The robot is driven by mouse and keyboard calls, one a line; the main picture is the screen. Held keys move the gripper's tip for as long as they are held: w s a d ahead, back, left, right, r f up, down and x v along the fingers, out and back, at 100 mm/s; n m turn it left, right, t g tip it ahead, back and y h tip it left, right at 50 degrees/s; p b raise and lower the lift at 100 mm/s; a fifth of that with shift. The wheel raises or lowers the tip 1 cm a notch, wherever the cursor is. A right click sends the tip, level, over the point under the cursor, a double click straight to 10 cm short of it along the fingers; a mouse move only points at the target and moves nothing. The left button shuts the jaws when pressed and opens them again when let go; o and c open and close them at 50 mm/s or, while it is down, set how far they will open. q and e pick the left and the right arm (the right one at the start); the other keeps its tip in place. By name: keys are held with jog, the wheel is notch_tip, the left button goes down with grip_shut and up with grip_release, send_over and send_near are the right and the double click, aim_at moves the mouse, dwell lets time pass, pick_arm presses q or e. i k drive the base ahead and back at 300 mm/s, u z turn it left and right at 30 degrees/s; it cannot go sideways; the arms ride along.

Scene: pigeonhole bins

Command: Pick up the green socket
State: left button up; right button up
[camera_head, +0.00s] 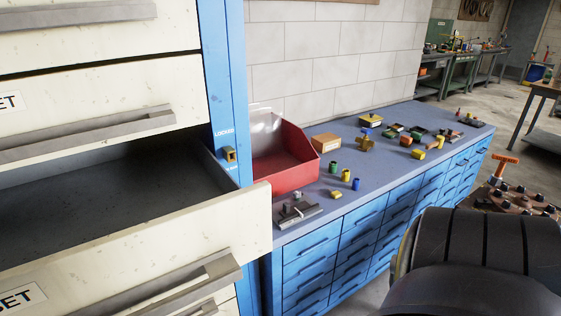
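The green socket (334,167) is a small upright cylinder on the blue-grey top of the workbench (300,222), just right of the red bin. A yellow socket (346,175) and a blue socket (356,184) stand close by in a diagonal row towards the front. Nothing covers the green socket. Neither of my grippers shows in this view.
An open, empty-looking drawer (150,247) of the white and blue cabinet juts out at left. A metal tool (298,212) lies near the front edge. Several coloured parts, including a wooden box (326,143), lie further back.

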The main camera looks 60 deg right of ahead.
aim_at(332, 167)
jog(key=z, duration=1.85)
jog(key=k, duration=0.25)
jog(key=z, duration=1.15)
jog(key=i, duration=2)
jog(key=u, duration=0.3)
